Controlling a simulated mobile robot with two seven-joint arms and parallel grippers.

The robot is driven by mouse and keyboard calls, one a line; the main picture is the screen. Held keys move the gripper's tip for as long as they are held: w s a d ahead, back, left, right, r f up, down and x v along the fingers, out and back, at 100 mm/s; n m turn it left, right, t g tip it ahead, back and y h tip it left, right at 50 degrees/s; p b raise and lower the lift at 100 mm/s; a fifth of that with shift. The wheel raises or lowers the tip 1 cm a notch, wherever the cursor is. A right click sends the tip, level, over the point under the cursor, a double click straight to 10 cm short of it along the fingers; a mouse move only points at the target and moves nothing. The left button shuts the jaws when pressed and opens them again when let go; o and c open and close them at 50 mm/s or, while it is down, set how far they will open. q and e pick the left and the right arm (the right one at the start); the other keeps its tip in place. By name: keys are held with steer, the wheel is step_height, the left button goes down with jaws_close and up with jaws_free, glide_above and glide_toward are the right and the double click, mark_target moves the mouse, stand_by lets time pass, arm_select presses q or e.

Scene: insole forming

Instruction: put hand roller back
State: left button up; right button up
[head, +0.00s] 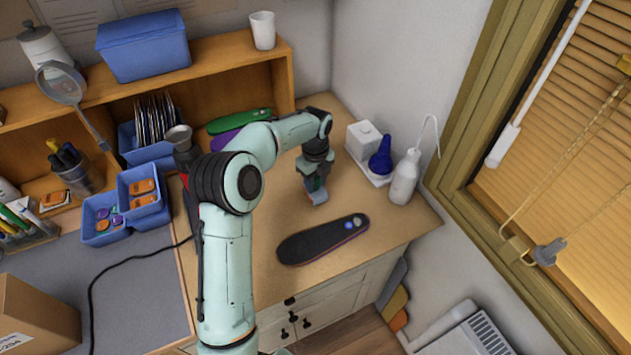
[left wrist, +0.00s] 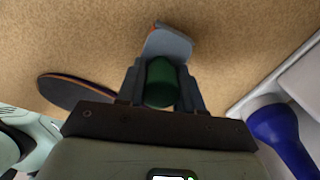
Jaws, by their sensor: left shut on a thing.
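My left gripper (head: 314,178) is over the right part of the wooden worktop and shut on the hand roller (head: 317,197). In the left wrist view the roller's dark green handle (left wrist: 161,84) sits between the fingers of my left gripper (left wrist: 160,88). Its grey-blue head (left wrist: 168,44) with an orange edge points away from the palm. The head is at or just above the worktop; I cannot tell whether it touches. My right gripper is not in view.
A dark insole (head: 322,240) lies in front of the gripper. Blue bins (head: 106,218) are at left. Green and purple insoles (head: 240,121) lie in the shelf.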

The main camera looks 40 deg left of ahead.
arm_select(q)
steer(key=shift+f, duration=0.1)
steer(key=shift+f, duration=0.25)
steer(key=shift+s+f, duration=0.1)
steer(key=shift+f, duration=0.3)
steer(key=shift+c, duration=0.8)
steer(key=o, duration=1.1)
steer(key=shift+s+f, duration=0.1)
steer(key=shift+f, duration=0.1)
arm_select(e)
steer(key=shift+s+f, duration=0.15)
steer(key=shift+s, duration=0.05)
arm_select(q)
steer(key=shift+d, duration=0.1)
steer(key=shift+r, duration=0.15)
steer(key=r, duration=0.8)
steer(key=r+p, duration=0.1)
steer(key=r, duration=0.3)
steer(key=shift+w+r, duration=0.15)
steer(key=shift+w, duration=0.2)
steer(key=shift+s+r, duration=0.2)
steer(key=shift+r, duration=0.4)
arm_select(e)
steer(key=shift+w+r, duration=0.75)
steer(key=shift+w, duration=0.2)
